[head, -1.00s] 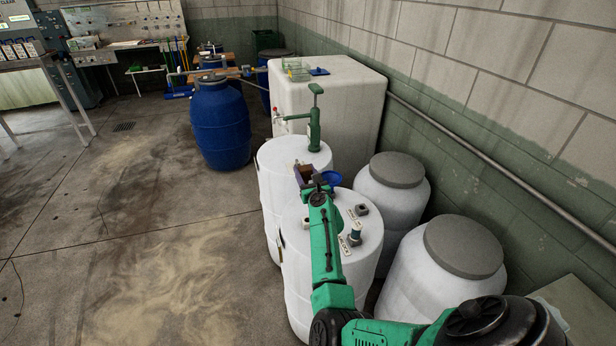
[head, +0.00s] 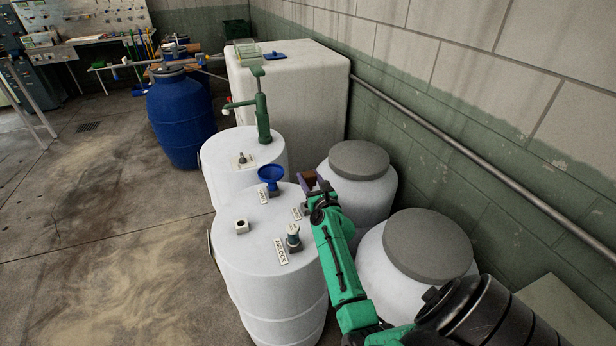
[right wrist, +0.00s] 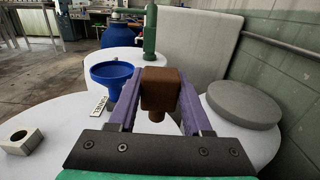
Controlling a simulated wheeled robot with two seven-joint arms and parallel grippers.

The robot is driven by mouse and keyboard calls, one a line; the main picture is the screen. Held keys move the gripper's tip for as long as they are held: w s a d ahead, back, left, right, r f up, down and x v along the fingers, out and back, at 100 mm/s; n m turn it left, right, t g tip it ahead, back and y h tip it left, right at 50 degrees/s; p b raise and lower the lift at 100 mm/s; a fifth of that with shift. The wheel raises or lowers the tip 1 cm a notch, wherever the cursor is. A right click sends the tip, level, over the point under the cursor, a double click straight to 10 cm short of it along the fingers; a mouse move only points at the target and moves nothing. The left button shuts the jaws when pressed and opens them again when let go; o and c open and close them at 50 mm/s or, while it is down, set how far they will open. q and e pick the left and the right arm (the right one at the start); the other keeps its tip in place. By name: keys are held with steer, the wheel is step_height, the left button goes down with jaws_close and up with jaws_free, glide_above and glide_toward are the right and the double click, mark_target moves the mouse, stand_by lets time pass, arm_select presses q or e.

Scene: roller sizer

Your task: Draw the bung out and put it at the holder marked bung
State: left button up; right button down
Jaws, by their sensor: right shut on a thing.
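My right gripper (head: 310,182) is shut on the brown bung (right wrist: 160,88), a block with a short round stem pointing down. In the right wrist view the purple fingers grip its two sides. The bung (head: 307,178) is held up in the air near the far right edge of the front white drum (head: 265,290). A pale square collar with an open hole (head: 242,226) is on the drum's lid; it also shows in the right wrist view (right wrist: 20,139). A small label (head: 297,213) lies beside my arm, too small to read; its holder is largely hidden. My left gripper is out of view.
A blue funnel (head: 270,176) and a dark fitting (head: 293,237) with its label (head: 281,252) stand on the lid. Behind is a white drum with a green pump (head: 263,118). Grey-lidded drums (head: 430,243) stand to the right, by the wall. Floor is clear at left.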

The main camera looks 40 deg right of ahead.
mark_target(309, 186)
steer(key=shift+w+a+r, duration=0.1)
steer(key=shift+a+r, duration=0.3)
steer(key=shift+a, duration=0.45)
steer(key=f+b, duration=0.1)
steer(key=d+f+b, duration=0.1)
steer(key=f+b, duration=0.1)
steer(key=f, duration=0.1)
steer(key=shift+d, duration=0.25)
steer(key=shift+a+f+b, duration=0.25)
steer(key=shift+f+b, duration=0.6)
steer(key=shift+f, duration=0.05)
steer(key=shift+f+b, duration=0.3)
steer(key=shift+f, duration=0.05)
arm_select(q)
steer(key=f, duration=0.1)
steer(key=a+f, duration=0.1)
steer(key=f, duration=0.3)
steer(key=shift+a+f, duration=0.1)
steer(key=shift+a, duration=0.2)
arm_select(e)
steer(key=shift+d, duration=0.1)
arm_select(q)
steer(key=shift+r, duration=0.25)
arm_select(e)
steer(key=shift+r, duration=0.1)
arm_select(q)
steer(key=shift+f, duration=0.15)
arm_select(e)
steer(key=shift+f, duration=0.2)
